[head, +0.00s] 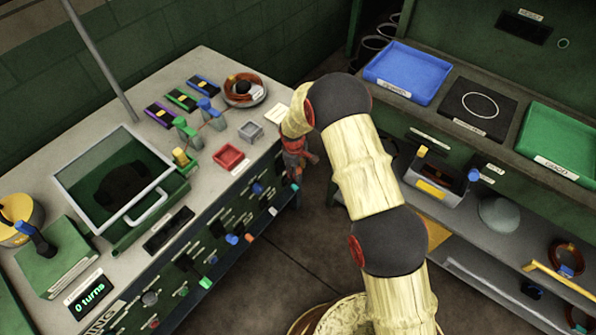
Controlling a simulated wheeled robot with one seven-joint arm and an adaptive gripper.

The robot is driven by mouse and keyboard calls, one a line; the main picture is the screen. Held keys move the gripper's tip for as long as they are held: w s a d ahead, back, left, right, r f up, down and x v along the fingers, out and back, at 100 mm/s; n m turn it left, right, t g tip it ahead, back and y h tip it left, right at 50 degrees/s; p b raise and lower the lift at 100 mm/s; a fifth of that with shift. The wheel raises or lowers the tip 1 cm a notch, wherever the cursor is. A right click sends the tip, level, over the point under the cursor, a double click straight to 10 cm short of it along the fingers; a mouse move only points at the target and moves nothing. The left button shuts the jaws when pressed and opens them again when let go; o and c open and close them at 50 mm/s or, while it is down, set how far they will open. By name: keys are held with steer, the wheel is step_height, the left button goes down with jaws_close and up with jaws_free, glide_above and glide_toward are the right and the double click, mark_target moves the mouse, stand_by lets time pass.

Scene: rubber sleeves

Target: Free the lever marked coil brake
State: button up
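No label reading coil brake is legible, so I cannot tell for sure which lever is meant. A dark lever with a blue handle (37,238) leans on a green box (66,262) with a pale label at the left of the workbench (205,70). Smaller green levers stand near the middle of the bench, one with a blue knob (207,104) and one with a yellow knob (181,157). My gripper (302,160) hangs beside the bench's right edge, apart from these levers. It is small, and whether it is open or shut is unclear.
A glass-lidded box (152,214) with a handle fills the bench's left part. A red tray (229,158) and a copper coil (258,93) lie to its right. The bench front carries several pegs and tools. Blue (408,70) and green (556,140) trays sit on the right shelf.

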steer(key=shift+c, duration=1.2)
jaws_close()
